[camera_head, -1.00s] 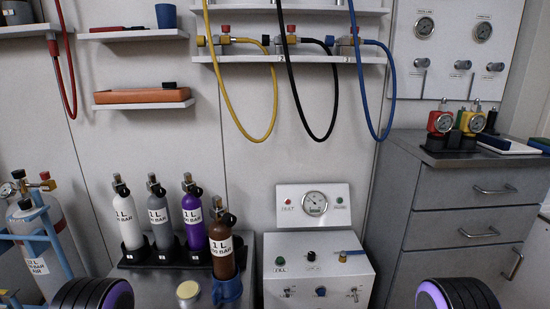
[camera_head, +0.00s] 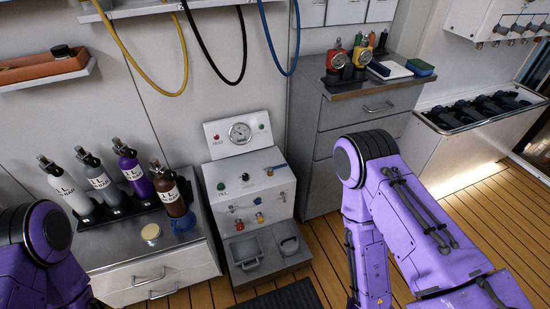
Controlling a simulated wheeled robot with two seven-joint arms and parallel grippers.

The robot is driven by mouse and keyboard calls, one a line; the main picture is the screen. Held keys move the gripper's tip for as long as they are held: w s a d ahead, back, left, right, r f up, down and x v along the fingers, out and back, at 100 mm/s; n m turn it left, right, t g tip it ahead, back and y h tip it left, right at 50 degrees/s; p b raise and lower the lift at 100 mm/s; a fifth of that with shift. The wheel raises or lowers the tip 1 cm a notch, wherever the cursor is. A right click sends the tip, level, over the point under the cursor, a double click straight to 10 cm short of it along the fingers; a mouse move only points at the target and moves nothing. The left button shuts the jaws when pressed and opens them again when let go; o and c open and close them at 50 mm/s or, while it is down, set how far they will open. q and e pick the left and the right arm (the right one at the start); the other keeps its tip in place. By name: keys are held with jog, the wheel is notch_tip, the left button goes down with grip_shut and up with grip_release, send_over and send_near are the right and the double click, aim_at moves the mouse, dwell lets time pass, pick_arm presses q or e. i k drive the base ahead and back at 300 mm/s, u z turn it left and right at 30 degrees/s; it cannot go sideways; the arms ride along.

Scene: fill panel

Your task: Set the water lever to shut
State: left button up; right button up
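The white fill panel (camera_head: 247,180) stands against the wall, with a pressure gauge (camera_head: 240,132) on its upright back plate. Its sloped top carries a green knob (camera_head: 221,186), a black knob and a blue-handled brass fitting (camera_head: 277,168). Its front face has small levers and coloured knobs, including a yellow one (camera_head: 260,217). Which of these is the water lever, and how it is set, is too small to tell. My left arm (camera_head: 45,245) shows at the left edge and my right arm (camera_head: 410,225) at the right. Neither gripper is in view.
Several labelled bottles (camera_head: 168,190) stand in a black rack left of the panel. A grey two-part tray (camera_head: 248,253) sits at its foot. A grey drawer cabinet (camera_head: 345,120) with gauges on top stands to the right. Hoses (camera_head: 215,70) hang above. Wooden floor lies open at the right.

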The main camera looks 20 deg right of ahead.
aim_at(270, 170)
jog(key=z, duration=0.35)
jog(key=k, duration=0.5)
jog(key=z, duration=0.8)
jog(key=i, duration=0.7)
jog(key=u, duration=1)
jog(key=i, duration=0.55)
jog(key=u, duration=0.7)
